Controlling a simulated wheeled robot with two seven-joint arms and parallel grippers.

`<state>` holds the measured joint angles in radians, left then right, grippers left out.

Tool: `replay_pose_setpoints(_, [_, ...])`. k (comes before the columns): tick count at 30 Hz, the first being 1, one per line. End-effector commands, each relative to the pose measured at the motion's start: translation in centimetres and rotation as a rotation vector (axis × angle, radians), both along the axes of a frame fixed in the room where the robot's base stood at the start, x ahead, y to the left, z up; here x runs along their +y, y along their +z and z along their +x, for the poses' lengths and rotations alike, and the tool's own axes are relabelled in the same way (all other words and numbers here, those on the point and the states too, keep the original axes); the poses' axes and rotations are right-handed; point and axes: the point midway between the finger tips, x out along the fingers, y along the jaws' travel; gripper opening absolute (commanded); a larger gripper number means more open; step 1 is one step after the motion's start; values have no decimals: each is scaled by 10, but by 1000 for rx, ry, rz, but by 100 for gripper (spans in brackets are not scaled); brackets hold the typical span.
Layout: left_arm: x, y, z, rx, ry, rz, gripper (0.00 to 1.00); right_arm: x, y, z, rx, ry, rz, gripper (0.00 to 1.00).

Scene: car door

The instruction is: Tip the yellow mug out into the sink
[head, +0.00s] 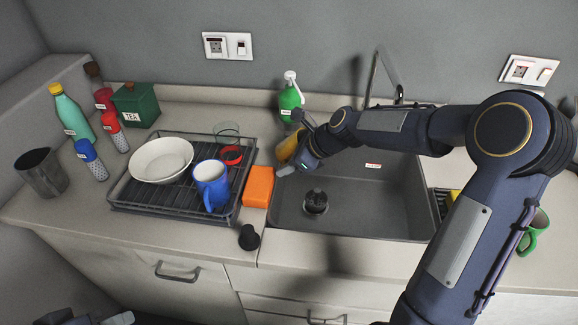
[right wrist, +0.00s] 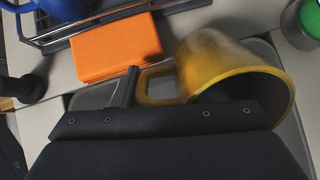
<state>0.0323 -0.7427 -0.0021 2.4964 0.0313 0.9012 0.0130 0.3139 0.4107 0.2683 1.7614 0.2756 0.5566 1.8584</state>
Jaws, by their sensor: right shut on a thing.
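The yellow mug (head: 288,147) is at the left back side of the grey sink (head: 385,215), partly hidden by my right gripper (head: 292,167). In the right wrist view the yellow mug (right wrist: 215,62) lies on its side in the picture, its mouth at the lower right and its handle (right wrist: 150,84) at the left. My right gripper is shut on the mug by its handle, with a finger showing beside the handle. The mug's inside is dark, and I cannot see any contents. My left gripper (head: 100,319) shows only in part at the bottom left edge.
An orange sponge (head: 258,187) lies between the sink and a dish rack (head: 180,212) holding a white bowl (head: 162,160) and blue mug (head: 211,185). A green soap bottle (head: 290,103) stands behind the sink, near the faucet (head: 375,75). A green mug (head: 535,232) is at right.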

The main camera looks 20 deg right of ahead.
Motion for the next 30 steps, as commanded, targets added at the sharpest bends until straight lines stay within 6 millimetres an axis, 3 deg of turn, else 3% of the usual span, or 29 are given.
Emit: replay_pose_setpoints(30, [0, -47, 0, 0, 0, 0, 36, 1, 2, 1, -71, -1, 79, 0])
